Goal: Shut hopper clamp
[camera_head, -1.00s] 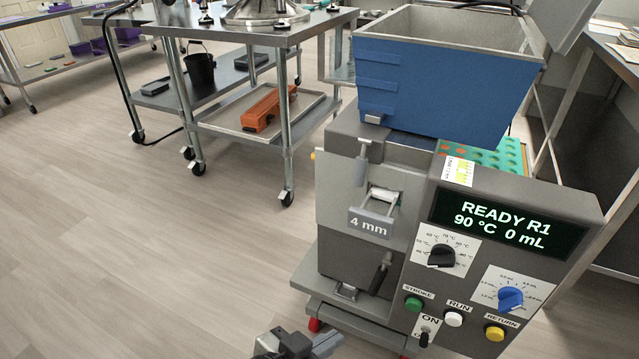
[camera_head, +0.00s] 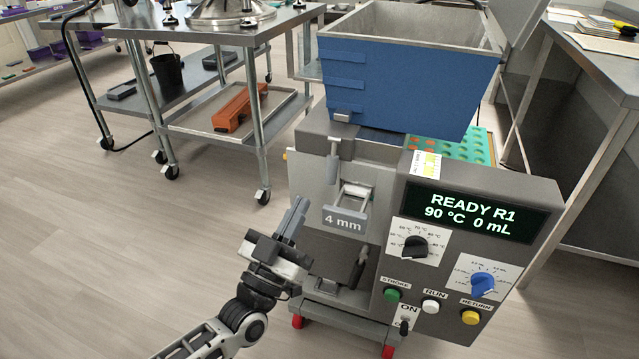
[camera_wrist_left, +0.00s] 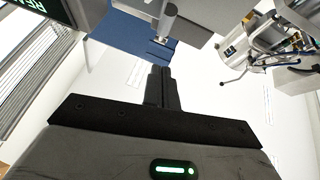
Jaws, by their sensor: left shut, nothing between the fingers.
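The blue hopper (camera_head: 405,85) sits on top of the grey depositor (camera_head: 325,255). The hopper clamp (camera_head: 333,165), a small grey handle hanging on the machine's front, is below a light catch (camera_head: 342,117) on the hopper's lower edge. In the left wrist view, the clamp handle (camera_wrist_left: 168,22) shows near the top, just beyond the fingertips, against the blue hopper (camera_wrist_left: 135,38). My left gripper (camera_head: 299,203) is shut and empty. Its fingers point up, below and left of the clamp, apart from it in the picture. My right gripper is not in view.
A "4 mm" plate (camera_head: 345,219), a dark lever (camera_head: 359,268) and the control panel (camera_head: 415,290) with knobs and buttons are on the machine's front. A steel cart (camera_head: 262,120) stands behind at left. A steel table (camera_head: 590,90) is at right. The floor at left is clear.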

